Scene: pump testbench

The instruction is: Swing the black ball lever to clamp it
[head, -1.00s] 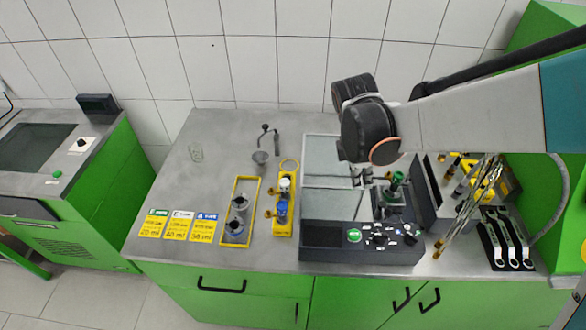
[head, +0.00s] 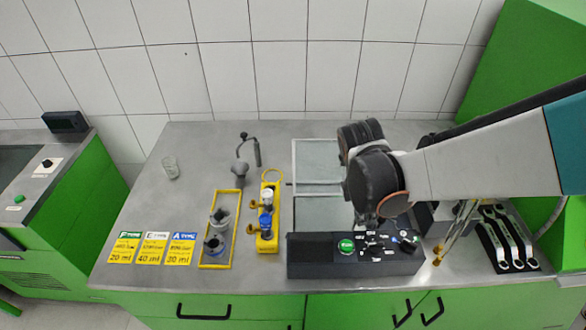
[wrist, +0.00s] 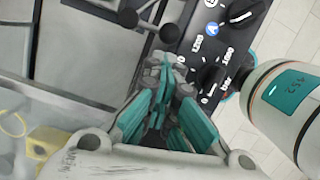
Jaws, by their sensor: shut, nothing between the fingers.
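In the head view, my arm and wrist cover this part of the testbench (head: 318,205), so the lever and fingertips are hidden there.
The black control panel (head: 320,257) with knobs and a green button lies along the front edge, close to my gripper. A yellow rack (head: 269,246) with bottles and a grey ball-ended crank (head: 242,165) stand left. Wrenches (head: 505,240) lie right.

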